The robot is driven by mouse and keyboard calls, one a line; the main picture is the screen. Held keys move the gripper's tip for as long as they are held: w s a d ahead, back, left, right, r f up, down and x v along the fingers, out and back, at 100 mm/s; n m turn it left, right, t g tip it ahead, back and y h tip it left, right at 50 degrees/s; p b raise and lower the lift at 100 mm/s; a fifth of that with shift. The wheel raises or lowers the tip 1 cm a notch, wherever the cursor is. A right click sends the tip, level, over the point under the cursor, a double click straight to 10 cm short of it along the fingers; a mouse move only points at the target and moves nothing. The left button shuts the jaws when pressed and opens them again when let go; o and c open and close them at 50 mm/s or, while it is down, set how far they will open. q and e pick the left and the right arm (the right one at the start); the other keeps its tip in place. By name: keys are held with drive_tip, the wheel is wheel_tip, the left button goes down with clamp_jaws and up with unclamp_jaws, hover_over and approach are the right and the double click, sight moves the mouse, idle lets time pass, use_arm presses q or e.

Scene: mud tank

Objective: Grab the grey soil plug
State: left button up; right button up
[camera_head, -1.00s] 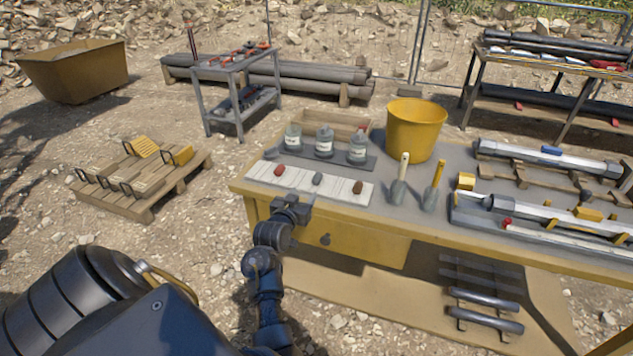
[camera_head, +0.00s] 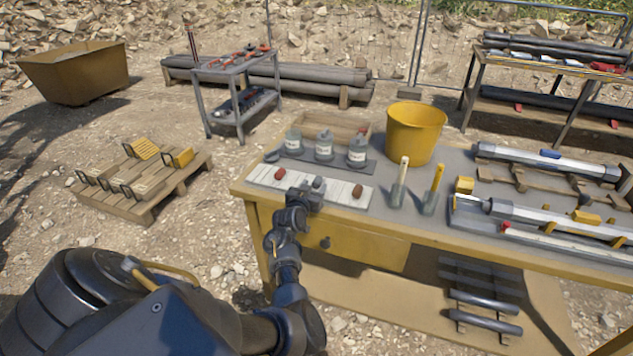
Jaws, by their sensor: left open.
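The grey soil plug (camera_head: 319,183) sits on a pale sectioned board (camera_head: 350,198) near the front left of the yellow table. A red-brown plug (camera_head: 279,174) lies to its left and a brown plug (camera_head: 358,188) to its right on the same board. My left gripper (camera_head: 311,190) is open at the board's front edge, just in front of the grey plug. It partly covers the plug's near side. I cannot tell whether the fingers touch it. My right gripper is not in view.
Several labelled jars (camera_head: 324,147) stand on a dark mat behind the board. A yellow bucket (camera_head: 415,132) stands behind two trowels (camera_head: 399,185) to the right. Long core tubes (camera_head: 546,161) lie on the table's right side.

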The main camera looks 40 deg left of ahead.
use_arm(q)
drive_tip(key=shift+x, duration=0.75)
drive_tip(key=c, duration=1.1)
drive_tip(key=shift+r, duration=0.1)
drive_tip(key=shift+r, duration=0.2)
wheel_tip(320, 180, up, 2)
drive_tip(key=shift+r+b, duration=0.2)
drive_tip(key=shift+b, duration=0.25)
drive_tip(key=s+r, duration=0.3)
drive_tip(key=s, duration=0.1)
drive_tip(key=s+r, duration=0.3)
drive_tip(key=s, duration=0.2)
drive_tip(key=s+d+r, duration=0.1)
drive_tip(key=s+r, duration=0.3)
drive_tip(key=s, duration=0.1)
